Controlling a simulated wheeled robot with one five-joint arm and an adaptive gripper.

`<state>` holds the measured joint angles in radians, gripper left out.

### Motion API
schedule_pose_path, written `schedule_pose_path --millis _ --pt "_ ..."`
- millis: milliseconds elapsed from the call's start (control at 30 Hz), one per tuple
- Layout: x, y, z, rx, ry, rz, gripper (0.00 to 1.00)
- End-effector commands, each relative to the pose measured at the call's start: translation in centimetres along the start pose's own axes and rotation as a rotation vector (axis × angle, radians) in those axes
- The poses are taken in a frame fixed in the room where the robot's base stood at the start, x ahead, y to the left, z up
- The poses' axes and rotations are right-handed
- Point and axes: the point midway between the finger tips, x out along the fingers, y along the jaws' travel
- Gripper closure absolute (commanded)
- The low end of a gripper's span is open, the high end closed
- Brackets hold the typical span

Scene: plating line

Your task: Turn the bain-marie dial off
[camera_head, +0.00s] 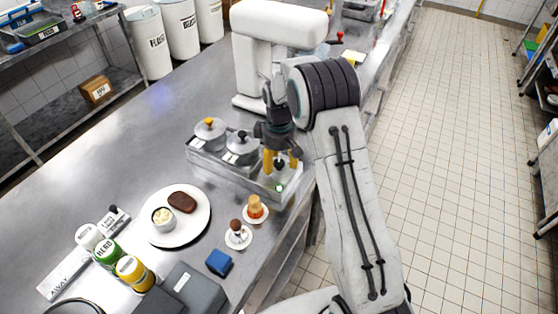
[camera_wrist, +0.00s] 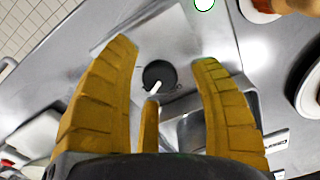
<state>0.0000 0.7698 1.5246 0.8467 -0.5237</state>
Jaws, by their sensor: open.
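The bain-marie (camera_head: 225,168) is a steel unit on the counter with two lidded pots in it. Its dial (camera_wrist: 160,76) is a round black knob with a white pointer, on a pale panel in the wrist view. The pointer slants toward the bottom left of that view. A green lamp (camera_wrist: 204,4) is lit near the dial and also shows in the head view (camera_head: 278,188). My gripper (camera_head: 280,168) is over the panel end of the bain-marie. Its yellow fingers (camera_wrist: 165,52) are open and spread around the dial, with nothing held. Whether they touch it I cannot tell.
Two small saucers with desserts (camera_head: 255,210) (camera_head: 239,235) and a blue block (camera_head: 219,262) are near the counter's front edge. A white plate (camera_head: 177,240) with food lies to the left. A white machine (camera_head: 280,25) stands behind my gripper.

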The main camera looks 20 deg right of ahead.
Motion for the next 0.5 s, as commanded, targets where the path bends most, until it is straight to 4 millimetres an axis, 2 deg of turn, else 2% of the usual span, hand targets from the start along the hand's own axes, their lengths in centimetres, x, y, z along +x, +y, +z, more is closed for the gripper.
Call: schedule_pose_path --millis 267,500 --pt "0.07 -0.01 0.01 0.0 0.0 0.0 0.42" --pt "0.05 0.0 0.0 0.0 0.0 0.0 0.64"
